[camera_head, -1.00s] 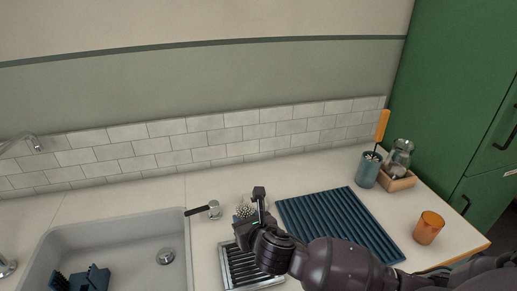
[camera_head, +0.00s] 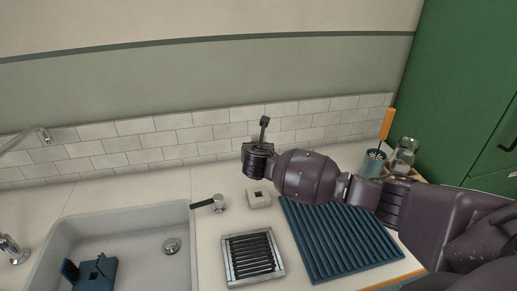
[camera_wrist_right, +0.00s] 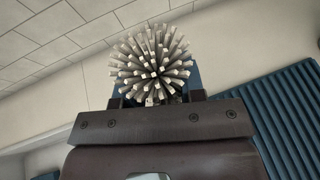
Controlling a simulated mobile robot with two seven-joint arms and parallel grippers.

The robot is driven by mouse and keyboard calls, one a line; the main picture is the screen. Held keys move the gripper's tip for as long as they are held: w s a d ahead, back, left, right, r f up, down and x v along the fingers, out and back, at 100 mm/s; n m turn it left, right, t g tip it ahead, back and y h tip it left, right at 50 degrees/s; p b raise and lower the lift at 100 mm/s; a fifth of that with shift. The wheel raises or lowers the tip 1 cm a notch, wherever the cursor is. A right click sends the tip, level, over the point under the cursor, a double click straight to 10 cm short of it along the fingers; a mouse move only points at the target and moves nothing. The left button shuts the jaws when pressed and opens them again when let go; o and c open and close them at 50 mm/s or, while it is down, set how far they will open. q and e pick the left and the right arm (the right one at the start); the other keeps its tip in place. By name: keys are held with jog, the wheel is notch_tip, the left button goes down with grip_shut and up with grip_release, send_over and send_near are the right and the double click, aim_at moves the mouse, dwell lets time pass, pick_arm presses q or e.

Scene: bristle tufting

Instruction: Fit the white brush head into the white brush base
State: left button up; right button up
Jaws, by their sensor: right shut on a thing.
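The white brush head (camera_wrist_right: 150,62) is a round ball of pale bristles between the fingertips of my right gripper (camera_wrist_right: 157,99) in the right wrist view. That gripper is shut on it. In the head view my right gripper (camera_head: 259,150) is raised in front of the tiled wall, and the brush head cannot be made out there. The white brush base (camera_head: 258,198), a small square block with a dark hole in its top, stands on the counter below the gripper and apart from it. My left gripper is not in view.
A slatted metal tray (camera_head: 229,262) and a blue ribbed mat (camera_head: 341,240) lie in front. The sink (camera_head: 125,231) with a blue caddy (camera_head: 97,275) is left. A blue cup (camera_head: 373,163) and glass jar (camera_head: 404,155) are right.

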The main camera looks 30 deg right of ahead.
jog(key=shift+f+b, duration=1.95)
jog(key=shift+f, duration=0.05)
jog(key=shift+f+b, duration=0.5)
jog(key=shift+f, duration=1)
jog(key=shift+f+b, duration=0.2)
jog(key=shift+b, duration=0.1)
jog(key=shift+p, duration=0.4)
